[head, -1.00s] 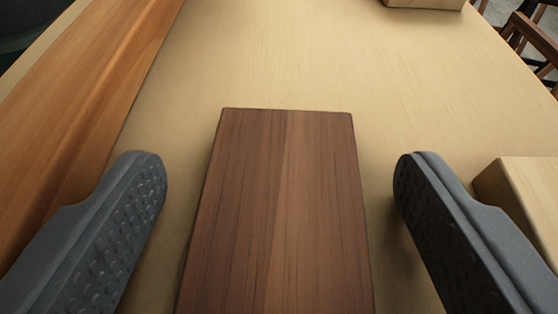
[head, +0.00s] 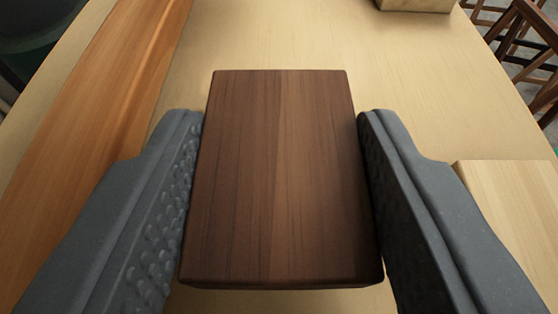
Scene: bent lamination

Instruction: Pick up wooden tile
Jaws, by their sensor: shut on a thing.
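The wooden tile (head: 278,180) is a dark brown rectangular block with straight grain, in the middle of the head view. My gripper (head: 281,125) is shut on it, with one grey textured finger against its left side and the other against its right side. The tile's near edge shows, with a strip of table below it in the picture. The tile appears lifted above the table. Its underside is hidden.
The pale wooden table (head: 300,35) is clear beyond the tile. A long orange-brown board (head: 85,125) runs along the left. A pale block (head: 510,200) lies at the right, close to my right finger. Another pale block (head: 415,5) is at the back. Wooden stools (head: 530,45) stand beyond the right edge.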

